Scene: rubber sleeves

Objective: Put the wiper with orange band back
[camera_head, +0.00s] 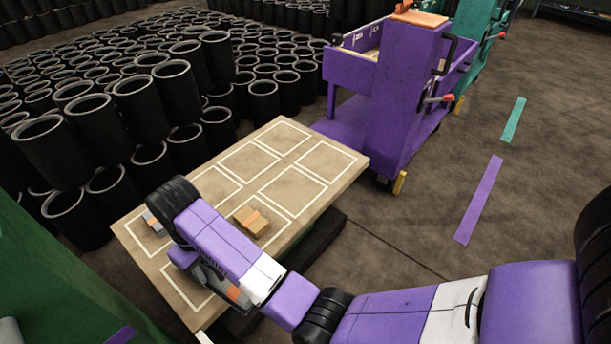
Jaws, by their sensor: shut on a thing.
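My gripper (214,284) is folded back under my purple forearm, low over the front part of the tan board, and mostly hidden by it. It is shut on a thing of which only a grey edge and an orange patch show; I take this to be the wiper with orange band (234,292). Its fingertips and the wiper's full shape are hidden. The tan board (330,166) is marked with white outlined rectangles. A brown block with an orange band (251,221) lies inside one of them. A small grey item with some orange (154,223) lies near the left edge.
Many black rubber sleeves (142,110) stand crowded behind and left of the board. A purple cart (405,90) stands at its far right, with a teal cart (478,40) behind it. A green surface (40,275) is at lower left. The right floor is open.

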